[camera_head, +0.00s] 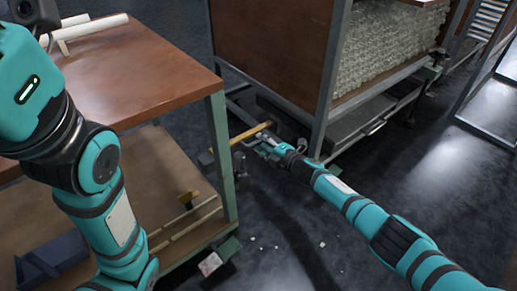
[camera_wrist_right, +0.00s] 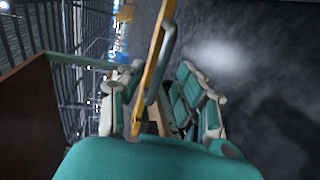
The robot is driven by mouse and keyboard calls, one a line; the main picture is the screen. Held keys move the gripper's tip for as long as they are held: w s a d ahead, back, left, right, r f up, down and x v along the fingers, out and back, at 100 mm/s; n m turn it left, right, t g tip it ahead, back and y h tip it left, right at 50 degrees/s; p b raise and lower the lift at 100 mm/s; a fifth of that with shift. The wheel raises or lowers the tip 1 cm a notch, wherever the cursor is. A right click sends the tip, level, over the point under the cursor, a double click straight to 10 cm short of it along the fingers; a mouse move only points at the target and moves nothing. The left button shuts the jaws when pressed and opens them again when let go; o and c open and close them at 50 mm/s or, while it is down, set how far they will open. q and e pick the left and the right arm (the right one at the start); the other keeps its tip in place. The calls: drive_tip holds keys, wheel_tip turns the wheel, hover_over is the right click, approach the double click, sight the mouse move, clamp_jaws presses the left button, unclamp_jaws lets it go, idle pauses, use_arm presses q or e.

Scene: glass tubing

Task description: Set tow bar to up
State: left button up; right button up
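The tow bar (camera_head: 251,133) is a thin yellow bar low by the near left end of the cart with the brown-sided crate (camera_head: 272,45). It sticks out towards the wooden table. My right gripper (camera_head: 262,146) is down at the bar. In the right wrist view the yellow bar (camera_wrist_right: 154,68) with a dark grey loop handle (camera_wrist_right: 160,62) runs between the two spread fingers of the right gripper (camera_wrist_right: 166,78). The gripper looks open, and I cannot tell whether a finger touches the bar. My left arm shows at the left, but its fingers are not clearly visible.
A wooden table (camera_head: 150,75) with a lower shelf and green legs stands left of the right gripper. White tubes (camera_head: 92,29) lie at its back. Small white bits (camera_head: 322,244) lie on the dark floor, which is mostly clear in front. A metal rack (camera_head: 490,95) stands right.

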drive_tip(key=shift+b+x, duration=0.5)
drive_tip(key=shift+x, duration=0.5)
drive_tip(key=shift+w+a, duration=0.15)
drive_tip(key=shift+w, duration=0.05)
drive_tip(key=shift+c, duration=0.3)
clamp_jaws()
drive_tip(key=shift+f, duration=0.1)
